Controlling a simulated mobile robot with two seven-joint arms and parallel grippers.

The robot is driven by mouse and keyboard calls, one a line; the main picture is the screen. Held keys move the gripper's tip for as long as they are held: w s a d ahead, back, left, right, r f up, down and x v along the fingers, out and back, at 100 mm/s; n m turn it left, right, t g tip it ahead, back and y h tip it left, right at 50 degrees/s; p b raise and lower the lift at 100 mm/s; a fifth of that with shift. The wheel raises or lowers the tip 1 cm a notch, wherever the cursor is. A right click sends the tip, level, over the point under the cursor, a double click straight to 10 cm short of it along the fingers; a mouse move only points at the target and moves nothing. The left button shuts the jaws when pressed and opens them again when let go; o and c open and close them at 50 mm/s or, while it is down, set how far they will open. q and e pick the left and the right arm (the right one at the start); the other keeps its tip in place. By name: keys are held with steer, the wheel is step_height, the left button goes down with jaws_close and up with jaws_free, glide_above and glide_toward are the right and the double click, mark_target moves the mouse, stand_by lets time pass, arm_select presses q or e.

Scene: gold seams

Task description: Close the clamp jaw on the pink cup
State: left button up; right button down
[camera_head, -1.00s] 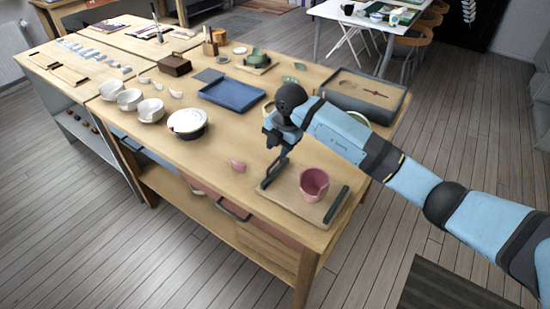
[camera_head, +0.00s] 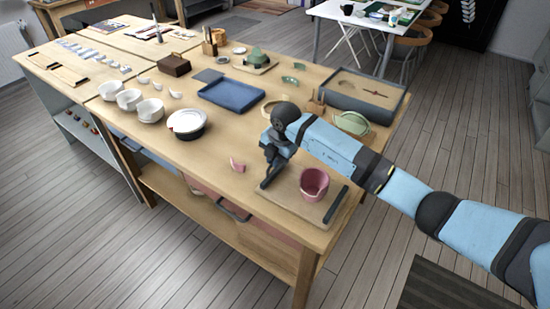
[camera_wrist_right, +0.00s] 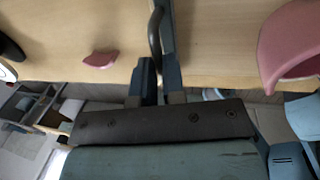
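The pink cup (camera_head: 314,181) stands upright on a pale board (camera_head: 287,196) near the table's front right corner. Its rim looks broken, with a low gap. It also shows at the right edge of the right wrist view (camera_wrist_right: 288,45). The dark clamp jaw (camera_head: 270,177) is a bar left of the cup, with clear board between them. A second dark bar (camera_head: 336,204) lies right of the cup. My right gripper (camera_head: 272,160) is down at the jaw. In the right wrist view the jaw runs up from the fingers (camera_wrist_right: 160,85); their grip is unclear. My left gripper is out of view.
A pink shard (camera_head: 237,165) lies left of the jaw. A white bowl (camera_head: 187,122), a blue tray (camera_head: 231,95) and a green bowl (camera_head: 353,123) stand farther back. The table's front edge is close to the board.

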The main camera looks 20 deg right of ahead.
steer(key=shift+s+d+p, duration=0.3)
steer(key=shift+s+d+r+p, duration=0.15)
steer(key=shift+s+d+p, duration=0.6)
steer(key=shift+s, duration=0.25)
steer(key=shift+s+d, duration=0.2)
steer(key=shift+s, duration=0.05)
steer(key=c, duration=1.2)
jaws_free()
steer(key=shift+w+a, duration=0.1)
step_height(320, 180, up, 13)
steer(key=s+d, duration=0.1)
steer(key=s, duration=0.1)
steer(key=shift+d+r+b, duration=0.15)
steer(key=shift+d+b, duration=0.15)
steer(key=shift+d, duration=0.05)
steer(key=shift+s, duration=0.1)
